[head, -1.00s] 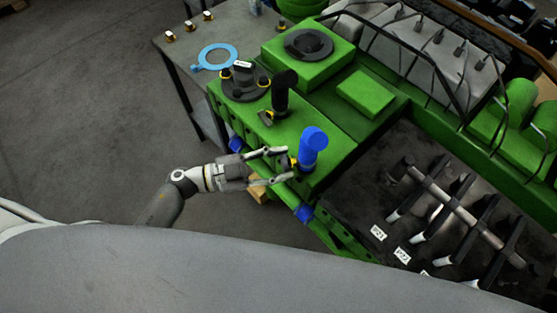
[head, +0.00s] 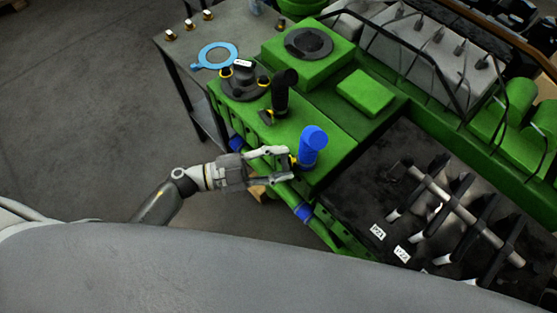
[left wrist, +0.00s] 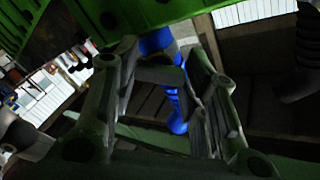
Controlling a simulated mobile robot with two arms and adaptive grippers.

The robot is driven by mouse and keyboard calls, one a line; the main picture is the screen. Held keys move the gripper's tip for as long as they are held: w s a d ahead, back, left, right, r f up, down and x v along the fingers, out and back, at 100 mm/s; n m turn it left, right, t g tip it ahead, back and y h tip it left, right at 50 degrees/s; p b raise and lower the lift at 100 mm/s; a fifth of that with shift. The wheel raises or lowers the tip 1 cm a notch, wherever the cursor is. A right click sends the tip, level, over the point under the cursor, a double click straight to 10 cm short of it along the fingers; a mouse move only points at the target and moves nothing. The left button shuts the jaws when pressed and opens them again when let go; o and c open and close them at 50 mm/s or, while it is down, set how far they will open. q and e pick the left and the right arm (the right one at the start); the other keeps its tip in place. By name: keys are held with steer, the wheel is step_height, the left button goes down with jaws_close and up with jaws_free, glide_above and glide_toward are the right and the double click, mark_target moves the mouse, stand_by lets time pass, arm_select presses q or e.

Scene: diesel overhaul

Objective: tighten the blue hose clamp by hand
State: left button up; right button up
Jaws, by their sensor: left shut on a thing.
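A blue elbow hose (head: 313,145) stands upright near the front edge of the green engine block. The blue hose clamp's yellow screw end (head: 293,160) shows at its left side; the band is hard to make out. My left gripper (head: 289,163) reaches in from the left and is shut on the clamp's screw end, beside the hose. In the left wrist view, blue hose parts (left wrist: 174,100) show between and beyond the fingers. What the fingertips touch is dark there. My right gripper is not in view.
A black elbow hose (head: 284,92) with its own clamp (head: 266,117) stands behind on the green block (head: 331,120). A grey table (head: 187,54) holds a light blue ring (head: 217,56). A dark tray with rods and labels (head: 378,233) lies to the right.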

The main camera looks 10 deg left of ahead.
arm_select(q)
steer(key=o, duration=1.1)
steer(key=shift+c, duration=0.2)
steer(key=shift+a, duration=0.1)
steer(key=v, duration=1.2)
